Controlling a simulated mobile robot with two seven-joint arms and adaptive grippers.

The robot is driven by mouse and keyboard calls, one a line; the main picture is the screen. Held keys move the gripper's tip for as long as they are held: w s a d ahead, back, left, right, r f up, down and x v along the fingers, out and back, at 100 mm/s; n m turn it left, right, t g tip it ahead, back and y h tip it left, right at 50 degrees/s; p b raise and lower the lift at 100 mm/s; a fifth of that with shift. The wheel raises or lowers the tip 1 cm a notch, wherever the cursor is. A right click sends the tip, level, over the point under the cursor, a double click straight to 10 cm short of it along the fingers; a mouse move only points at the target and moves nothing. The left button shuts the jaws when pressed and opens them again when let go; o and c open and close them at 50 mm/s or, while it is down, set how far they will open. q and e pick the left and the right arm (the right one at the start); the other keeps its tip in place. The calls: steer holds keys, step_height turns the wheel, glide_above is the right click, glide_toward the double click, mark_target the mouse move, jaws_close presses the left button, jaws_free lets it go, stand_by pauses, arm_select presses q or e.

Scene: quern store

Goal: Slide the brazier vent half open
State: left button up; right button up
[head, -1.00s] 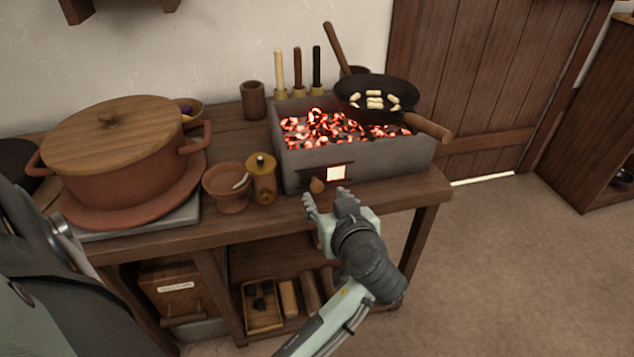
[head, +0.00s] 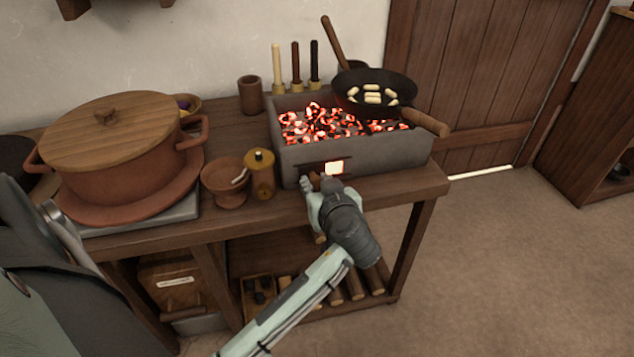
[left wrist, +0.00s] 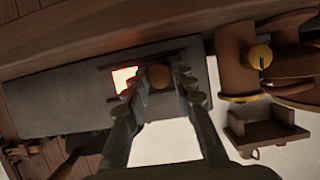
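The grey stone brazier (head: 385,155) stands on the wooden bench, full of glowing coals. On its front is the vent: a small glowing opening (head: 334,168) beside a dark slide with a round wooden knob (head: 314,177). In the left wrist view the knob (left wrist: 159,76) sits between my fingertips, right next to the glowing opening (left wrist: 124,80). My left gripper (head: 317,186) is at the brazier front, its fingers closed in on both sides of the knob. Part of the knob is hidden by the fingers in the head view. My right gripper is not in view.
A black pan (head: 375,85) with pale pieces rests over the coals, its wooden handle (head: 427,122) sticking out right. A brass-topped jar (head: 261,174) and a clay bowl (head: 226,180) stand close left. A big lidded pot (head: 125,172) is further left.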

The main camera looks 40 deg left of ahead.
arm_select(q)
jaws_close()
steer(key=shift+w+d+f, duration=0.1)
steer(key=shift+w+d, duration=0.55)
steer(key=shift+w, duration=0.05)
steer(key=shift+w+d+b, duration=0.25)
steer(key=shift+b, duration=0.05)
steer(key=o, duration=0.7)
jaws_free()
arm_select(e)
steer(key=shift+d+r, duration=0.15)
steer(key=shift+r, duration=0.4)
